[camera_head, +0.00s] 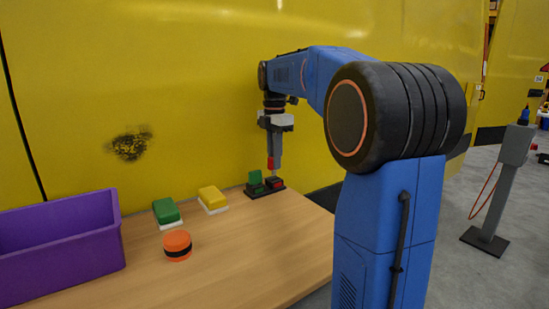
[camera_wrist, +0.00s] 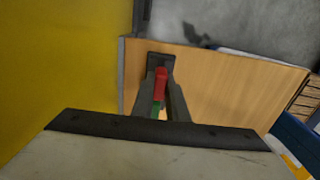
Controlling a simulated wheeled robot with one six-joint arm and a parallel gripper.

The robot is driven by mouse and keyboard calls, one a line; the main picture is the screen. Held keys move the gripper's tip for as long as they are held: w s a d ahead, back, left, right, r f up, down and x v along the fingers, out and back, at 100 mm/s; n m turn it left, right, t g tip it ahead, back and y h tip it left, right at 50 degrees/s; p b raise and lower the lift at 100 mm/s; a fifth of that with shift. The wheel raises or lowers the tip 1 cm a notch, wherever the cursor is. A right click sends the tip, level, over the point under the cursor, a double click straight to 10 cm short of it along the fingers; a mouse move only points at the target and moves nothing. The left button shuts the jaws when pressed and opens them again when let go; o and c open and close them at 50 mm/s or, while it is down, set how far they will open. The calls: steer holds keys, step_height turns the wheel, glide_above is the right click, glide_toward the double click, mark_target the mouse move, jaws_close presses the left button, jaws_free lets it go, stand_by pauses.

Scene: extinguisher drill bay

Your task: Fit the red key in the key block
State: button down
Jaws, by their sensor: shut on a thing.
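My gripper (camera_head: 271,166) points straight down over the key block (camera_head: 270,193), a small black base near the table's back edge. It is shut on the red key (camera_wrist: 161,85), which shows between the two fingers in the wrist view. The fingers hide part of the key. In the head view, a green upright piece (camera_head: 255,178) stands on the block's left part and a low red piece (camera_head: 275,182) lies on its right part, right under the fingertips. Whether the key touches the block I cannot tell.
A purple bin (camera_head: 95,262) stands at the table's left end. An orange round piece with a dark band (camera_head: 177,246), a green block (camera_head: 166,211) and a yellow block (camera_head: 212,198) rest on the wooden table (camera_head: 240,255). A yellow wall (camera_head: 150,90) rises close behind.

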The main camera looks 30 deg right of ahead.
steer(key=shift+f, duration=1.55)
stand_by(0.4)
steer(key=c, duration=1.7)
jaws_free()
steer(key=shift+o, duration=0.2)
step_height(320, 180, up, 18)
steer(key=shift+f, duration=0.25)
